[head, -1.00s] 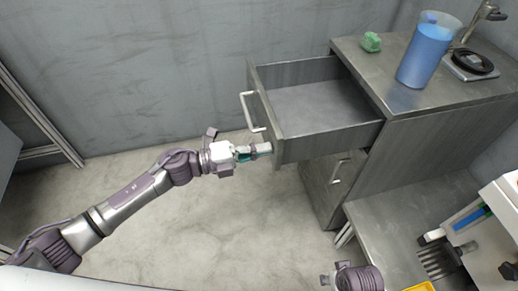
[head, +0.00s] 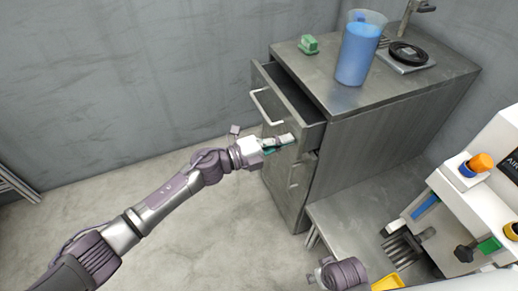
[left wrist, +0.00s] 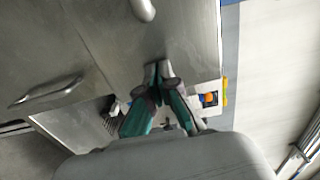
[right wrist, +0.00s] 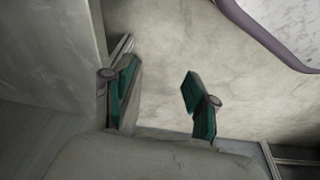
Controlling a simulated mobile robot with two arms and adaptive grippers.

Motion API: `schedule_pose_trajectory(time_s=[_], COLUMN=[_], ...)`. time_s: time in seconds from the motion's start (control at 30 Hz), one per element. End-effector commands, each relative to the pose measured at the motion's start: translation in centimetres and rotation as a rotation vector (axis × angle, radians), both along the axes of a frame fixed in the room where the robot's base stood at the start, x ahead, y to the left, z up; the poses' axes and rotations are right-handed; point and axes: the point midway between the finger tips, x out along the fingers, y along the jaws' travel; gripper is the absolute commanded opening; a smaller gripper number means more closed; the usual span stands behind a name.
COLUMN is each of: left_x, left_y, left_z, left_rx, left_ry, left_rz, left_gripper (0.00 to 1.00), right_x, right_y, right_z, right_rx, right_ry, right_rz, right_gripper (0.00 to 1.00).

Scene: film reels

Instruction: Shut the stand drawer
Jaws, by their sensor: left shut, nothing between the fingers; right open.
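The stand drawer (head: 277,122) is the top drawer of a grey metal stand (head: 380,140), and it stands partly open, with a narrow strip of its inside showing. Its pale bar handle (head: 264,104) is on the front. My left gripper (head: 287,140) is shut and empty, with its fingertips at the lower right part of the drawer front. In the left wrist view the closed fingertips (left wrist: 158,68) are against or very near the grey front; exact contact is unclear. My right gripper (right wrist: 158,75) is open and empty in the right wrist view.
On the stand top are a green object (head: 308,44), a jug of blue liquid (head: 360,50) and a black reel on a scale (head: 407,54). A lower drawer handle (head: 295,172) is below. A low metal bench (head: 350,215) stands at the right. Floor at left is clear.

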Motion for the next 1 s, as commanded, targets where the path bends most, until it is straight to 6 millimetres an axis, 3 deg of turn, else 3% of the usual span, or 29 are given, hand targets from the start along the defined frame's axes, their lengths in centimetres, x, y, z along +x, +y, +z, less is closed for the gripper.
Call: schedule_pose_trajectory(time_s=[0.1,0.33,1.0], left_x=[0.8,1.6,2.0], left_y=[-2.6,-4.9,-5.0], left_z=[-0.1,0.0,0.4], left_rx=[-0.001,-0.001,-0.005], left_ry=[-0.003,0.0,-0.003], left_rz=[-0.002,0.0,0.003], left_gripper=[0.0,0.0,0.0], right_x=[0.4,0.5,0.6], right_y=[0.0,-0.1,0.0], right_z=[1.6,3.8,4.5], right_rx=[0.0,0.001,0.001], right_ry=[-0.013,-0.021,-0.027], right_rz=[-0.001,-0.003,-0.004], right_gripper=[0.58,0.58,0.58])
